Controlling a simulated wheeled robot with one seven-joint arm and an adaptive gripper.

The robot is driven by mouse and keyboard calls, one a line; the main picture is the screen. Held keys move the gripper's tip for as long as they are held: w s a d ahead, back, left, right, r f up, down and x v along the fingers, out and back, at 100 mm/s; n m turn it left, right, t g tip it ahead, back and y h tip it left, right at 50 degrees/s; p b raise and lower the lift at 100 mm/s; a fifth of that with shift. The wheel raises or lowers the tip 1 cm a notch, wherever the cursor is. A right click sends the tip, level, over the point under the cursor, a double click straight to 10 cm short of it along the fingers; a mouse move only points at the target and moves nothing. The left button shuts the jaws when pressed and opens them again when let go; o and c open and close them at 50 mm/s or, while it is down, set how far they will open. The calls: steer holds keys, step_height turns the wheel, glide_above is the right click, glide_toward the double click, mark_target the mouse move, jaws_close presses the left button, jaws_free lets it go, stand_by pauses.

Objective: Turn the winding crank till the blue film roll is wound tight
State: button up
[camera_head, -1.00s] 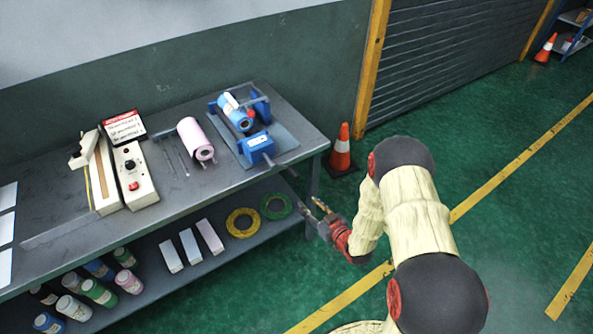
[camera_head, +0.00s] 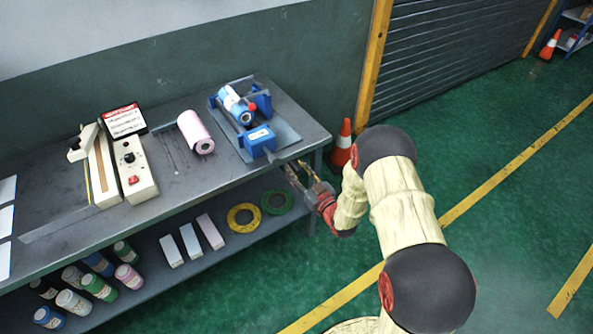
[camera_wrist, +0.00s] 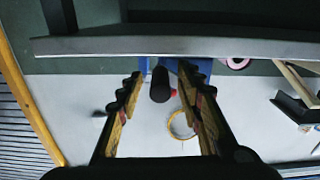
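The winder stands on a plate at the right end of the bench, with blue end blocks (camera_head: 258,140). The blue film roll (camera_head: 240,111) with a pale label lies in it; I cannot tell how tight it is wound. The crank handle (camera_head: 271,155) sticks out toward the bench's front edge, small and dark. My gripper (camera_head: 299,173) is open and empty, just off the front right corner of the bench. In the wrist view a dark round handle (camera_wrist: 160,84) shows end-on between the spread fingers, which do not visibly touch it.
A pink roll (camera_head: 196,132) and a control box (camera_head: 134,171) stand left of the winder. The bench edge (camera_wrist: 190,45) crosses the wrist view. Tape rings (camera_head: 243,218) and bottles are on the lower shelf. An orange cone (camera_head: 341,147) stands near the bench's right end.

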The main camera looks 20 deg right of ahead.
steer(key=shift+c, duration=1.1)
jaws_close()
